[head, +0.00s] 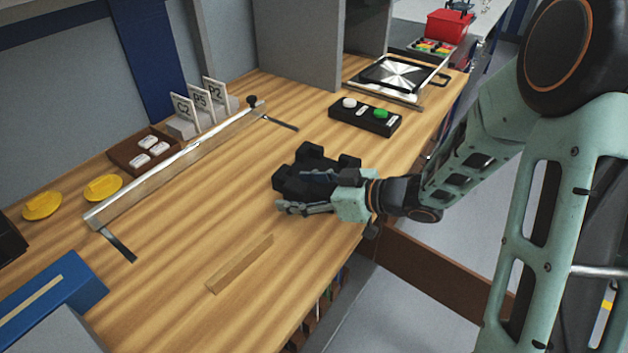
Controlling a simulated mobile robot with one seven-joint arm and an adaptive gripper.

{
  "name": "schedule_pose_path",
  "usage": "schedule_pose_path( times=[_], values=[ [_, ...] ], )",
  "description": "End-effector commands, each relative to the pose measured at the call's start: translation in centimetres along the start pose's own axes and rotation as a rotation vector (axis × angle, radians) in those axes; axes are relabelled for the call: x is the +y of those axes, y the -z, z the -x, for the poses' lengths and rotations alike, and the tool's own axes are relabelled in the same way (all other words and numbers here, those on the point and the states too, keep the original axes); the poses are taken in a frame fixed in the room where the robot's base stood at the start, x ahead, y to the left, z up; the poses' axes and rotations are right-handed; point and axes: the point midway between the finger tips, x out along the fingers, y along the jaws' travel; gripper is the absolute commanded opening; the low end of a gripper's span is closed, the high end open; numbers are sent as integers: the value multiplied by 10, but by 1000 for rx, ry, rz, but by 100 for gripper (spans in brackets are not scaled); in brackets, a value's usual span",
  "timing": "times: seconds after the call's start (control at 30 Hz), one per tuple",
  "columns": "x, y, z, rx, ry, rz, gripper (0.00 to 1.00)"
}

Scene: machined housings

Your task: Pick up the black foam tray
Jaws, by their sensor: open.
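A black, blocky piece with notched edges (306,160), which looks like the black foam tray, lies on the wooden bench near its middle. My gripper (290,192) reaches in from the right, low over the bench. Its jaws are open, with one finger in front of the black piece's near side and the other overlapping it in the picture. The fingers and gripper body hide part of the piece's near right side. Whether the fingers touch it I cannot tell.
A black box with white and green buttons (366,116) stands behind my gripper. A metal rail (180,160) crosses the bench at left, before label cards (200,105). A wooden strip (240,264) lies in front. A blue case (55,300) is front left. Bare bench lies between.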

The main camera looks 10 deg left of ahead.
Motion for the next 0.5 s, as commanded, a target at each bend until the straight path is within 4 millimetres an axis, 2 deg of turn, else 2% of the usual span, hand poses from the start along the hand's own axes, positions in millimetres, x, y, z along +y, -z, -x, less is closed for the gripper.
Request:
schedule_pose_path(
  times=[0.07,0.4,0.5],
  values=[
    [0,0,0,0,0,0,63],
    [0,0,0,0,0,0,25],
    [0,0,0,0,0,1,18]
  ],
)
